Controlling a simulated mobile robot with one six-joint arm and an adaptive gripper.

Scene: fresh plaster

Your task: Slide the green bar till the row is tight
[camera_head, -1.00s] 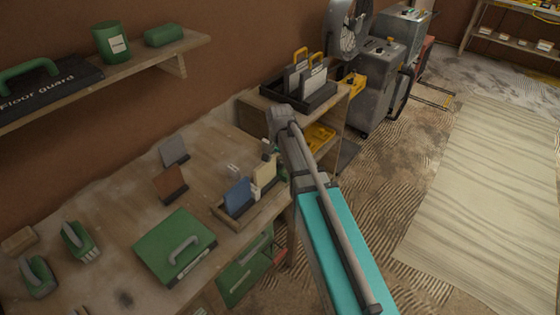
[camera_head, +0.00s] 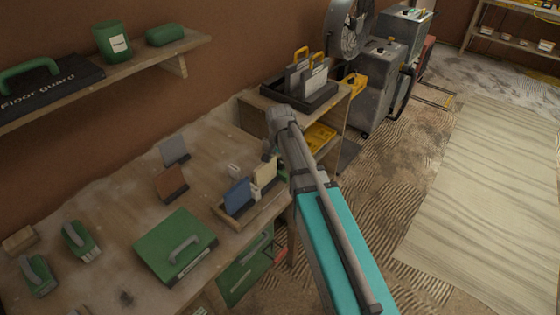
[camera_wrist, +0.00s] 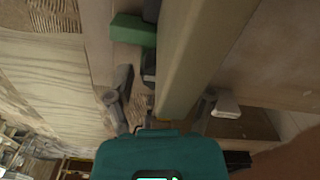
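A small tray (camera_head: 232,222) on the workbench holds an upright blue panel (camera_head: 238,194) and a cream panel (camera_head: 265,173). A small green piece, likely the green bar (camera_head: 282,161), shows just right of the cream panel, partly hidden by my arm. In the wrist view, the green bar (camera_wrist: 131,30) lies left of a broad beige panel (camera_wrist: 205,55). My gripper (camera_wrist: 162,103) has its fingers spread, one on each side of the beige panel's near end, with nothing visibly clamped. In the head view my gripper (camera_head: 270,155) is over the tray's far end. Finger contact cannot be told.
A green case (camera_head: 175,247) with a handle and green-handled brushes (camera_head: 80,240) are on the bench left of the tray. Brown (camera_head: 171,184) and grey (camera_head: 175,151) panels stand behind it. A shelf unit with a dark rack (camera_head: 300,97) is beyond the bench.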

